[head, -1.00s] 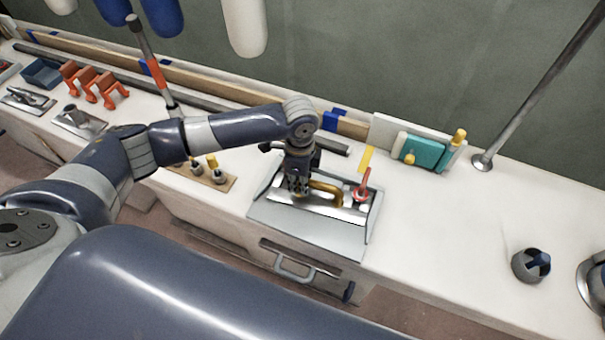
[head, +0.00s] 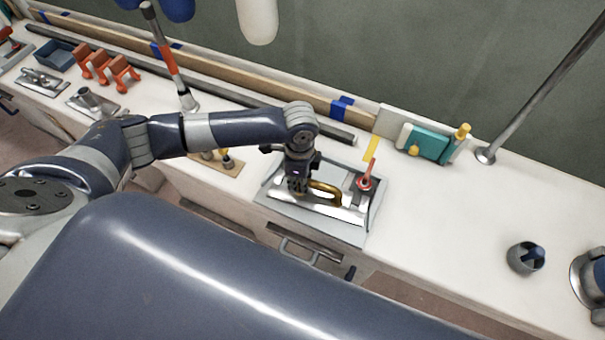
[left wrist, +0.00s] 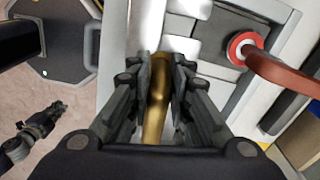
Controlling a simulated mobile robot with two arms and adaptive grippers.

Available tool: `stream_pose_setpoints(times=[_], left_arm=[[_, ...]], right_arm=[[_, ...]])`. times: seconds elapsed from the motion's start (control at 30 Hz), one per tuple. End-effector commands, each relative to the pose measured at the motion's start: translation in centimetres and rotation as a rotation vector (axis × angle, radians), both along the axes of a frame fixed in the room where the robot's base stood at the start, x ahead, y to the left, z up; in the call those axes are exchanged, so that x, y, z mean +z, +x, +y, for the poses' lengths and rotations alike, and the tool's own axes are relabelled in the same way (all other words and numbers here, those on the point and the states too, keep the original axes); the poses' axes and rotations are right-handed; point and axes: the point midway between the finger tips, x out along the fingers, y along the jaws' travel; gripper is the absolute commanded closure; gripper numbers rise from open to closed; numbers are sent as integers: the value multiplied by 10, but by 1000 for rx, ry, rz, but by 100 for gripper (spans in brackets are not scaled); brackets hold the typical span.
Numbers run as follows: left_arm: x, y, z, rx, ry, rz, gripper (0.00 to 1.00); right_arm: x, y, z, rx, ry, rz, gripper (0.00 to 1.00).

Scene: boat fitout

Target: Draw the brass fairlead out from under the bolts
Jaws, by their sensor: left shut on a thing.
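The brass fairlead (head: 325,188) is a gold-coloured curved bar in a grey tray (head: 350,232) on the white counter. My left gripper (head: 298,188) is over the left part of the tray, shut on the fairlead. In the left wrist view the fairlead (left wrist: 155,105) runs between the two fingers of the left gripper (left wrist: 160,80). A shiny metal plate (head: 345,212) lies beside the fairlead in the tray. I cannot make out the bolts.
A red-handled tool (head: 367,178) stands at the tray's right side, close to the fairlead. A teal block (head: 430,143) and a white board lean behind. A grey cup (head: 525,257) stands to the right. The counter between is clear.

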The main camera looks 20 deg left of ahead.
Motion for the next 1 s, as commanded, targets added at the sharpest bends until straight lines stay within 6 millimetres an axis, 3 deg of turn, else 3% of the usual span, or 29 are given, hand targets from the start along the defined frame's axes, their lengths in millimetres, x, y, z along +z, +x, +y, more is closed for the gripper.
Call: stream_pose_setpoints(times=[0.63, 0.67, 0.77, 1.0], left_arm=[[0, -27, 6, 5, 12, 6, 100], [0, -28, 6, 5, 11, 5, 79], [-1, -27, 5, 4, 10, 5, 58], [0, -26, 4, 3, 6, 2, 58]], right_arm=[[22, 0, 0, 0, 0, 0, 100], [22, 0, 0, 0, 0, 0, 100], [20, 0, 0, 0, 0, 0, 100], [20, -1, 0, 0, 0, 1, 100]])
